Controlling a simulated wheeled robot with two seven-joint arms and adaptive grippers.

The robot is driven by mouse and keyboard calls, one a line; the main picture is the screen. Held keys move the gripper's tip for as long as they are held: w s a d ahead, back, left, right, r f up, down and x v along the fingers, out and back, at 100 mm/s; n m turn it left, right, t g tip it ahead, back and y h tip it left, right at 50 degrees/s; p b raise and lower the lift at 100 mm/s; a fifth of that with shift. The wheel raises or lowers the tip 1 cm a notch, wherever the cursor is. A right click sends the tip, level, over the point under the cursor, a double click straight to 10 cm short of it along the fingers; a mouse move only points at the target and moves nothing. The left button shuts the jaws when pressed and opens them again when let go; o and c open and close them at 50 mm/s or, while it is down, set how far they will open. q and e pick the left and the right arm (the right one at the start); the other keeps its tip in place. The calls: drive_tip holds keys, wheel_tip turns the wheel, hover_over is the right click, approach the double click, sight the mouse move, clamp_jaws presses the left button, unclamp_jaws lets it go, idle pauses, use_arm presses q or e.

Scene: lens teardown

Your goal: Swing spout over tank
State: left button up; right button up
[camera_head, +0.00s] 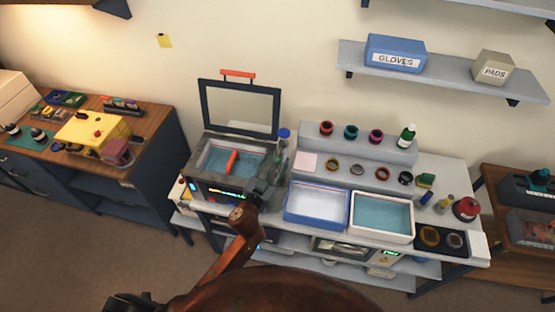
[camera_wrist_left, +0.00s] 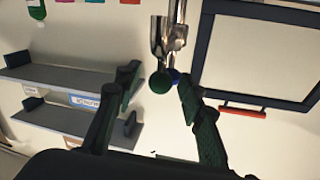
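The tank (camera_head: 205,158) is a grey box holding blue liquid, with an orange bar across its middle. Its framed lid (camera_head: 240,108) stands open behind it. The metal spout (camera_head: 282,154) stands at the tank's right side, with a blue cap near its top, and looks to be beside the tank opening. My left gripper (camera_head: 264,186) is just in front of the spout, at the tank's front right corner. In the left wrist view, the open fingers (camera_wrist_left: 158,92) point toward the metal spout (camera_wrist_left: 165,38), which has a green knob. I cannot tell whether they touch. My right gripper is out of view.
A blue-rimmed tray (camera_head: 289,202) and a white-rimmed tray (camera_head: 382,237) of liquid sit right of my left gripper. The raised lid borders the space behind the tank.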

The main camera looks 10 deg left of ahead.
use_arm(q)
drive_tip(key=shift+w, duration=0.3)
drive_tip(key=shift+c, duration=0.7)
clamp_jaws()
